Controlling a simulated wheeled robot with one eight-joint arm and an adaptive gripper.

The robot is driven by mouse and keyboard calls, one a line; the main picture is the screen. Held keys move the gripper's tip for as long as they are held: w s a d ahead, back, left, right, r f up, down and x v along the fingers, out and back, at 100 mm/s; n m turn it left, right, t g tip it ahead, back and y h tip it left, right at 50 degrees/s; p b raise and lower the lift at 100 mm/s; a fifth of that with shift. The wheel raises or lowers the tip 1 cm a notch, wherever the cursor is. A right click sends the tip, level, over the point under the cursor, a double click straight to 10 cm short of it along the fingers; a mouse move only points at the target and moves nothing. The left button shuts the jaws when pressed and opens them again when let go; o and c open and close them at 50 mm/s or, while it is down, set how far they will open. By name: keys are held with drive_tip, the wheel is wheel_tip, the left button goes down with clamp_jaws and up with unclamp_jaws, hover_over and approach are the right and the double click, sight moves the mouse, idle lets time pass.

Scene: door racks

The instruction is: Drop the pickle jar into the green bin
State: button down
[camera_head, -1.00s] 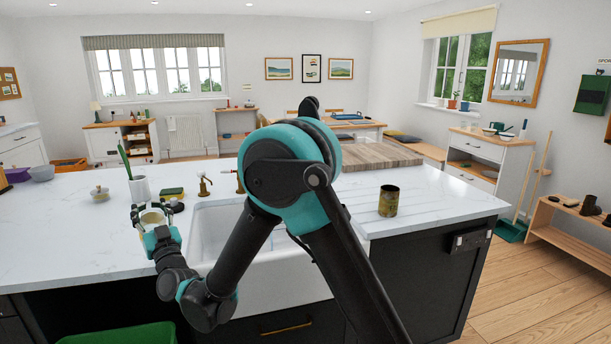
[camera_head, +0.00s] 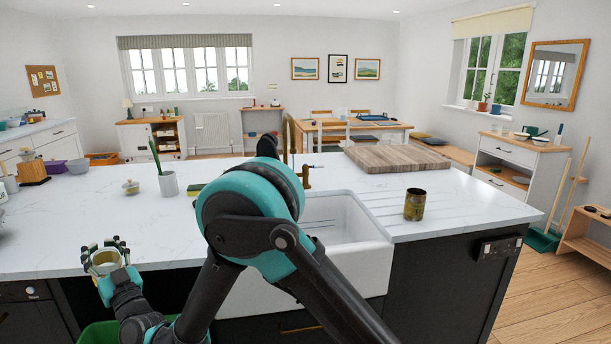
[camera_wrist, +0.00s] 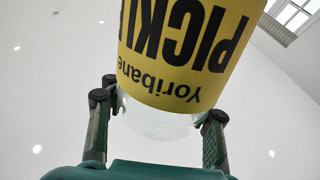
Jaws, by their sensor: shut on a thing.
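My gripper (camera_head: 105,258) is at the lower left of the head view, shut on the pickle jar (camera_head: 103,262). The jar has a yellow label reading "Yoribane PICKL…", which fills the top of the wrist view (camera_wrist: 185,50). Its clear end sits between the two fingers in that view. The gripper is in front of the worktop's front edge. The green bin (camera_head: 98,335) is low at the bottom left, below the gripper. Only part of its rim and side shows, and my arm hides some of it.
The white worktop (camera_head: 75,218) lies behind the gripper, with dark cabinets below. A sink (camera_head: 345,228) is right of my arm. A rusty can (camera_head: 414,204) stands beside it. A white pot (camera_head: 168,184) and a small lidded jar (camera_head: 130,187) stand farther back.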

sight(104, 253)
drive_tip(key=shift+f, duration=1.55)
drive_tip(key=c, duration=0.5)
unclamp_jaws()
drive_tip(key=shift+c, duration=0.2)
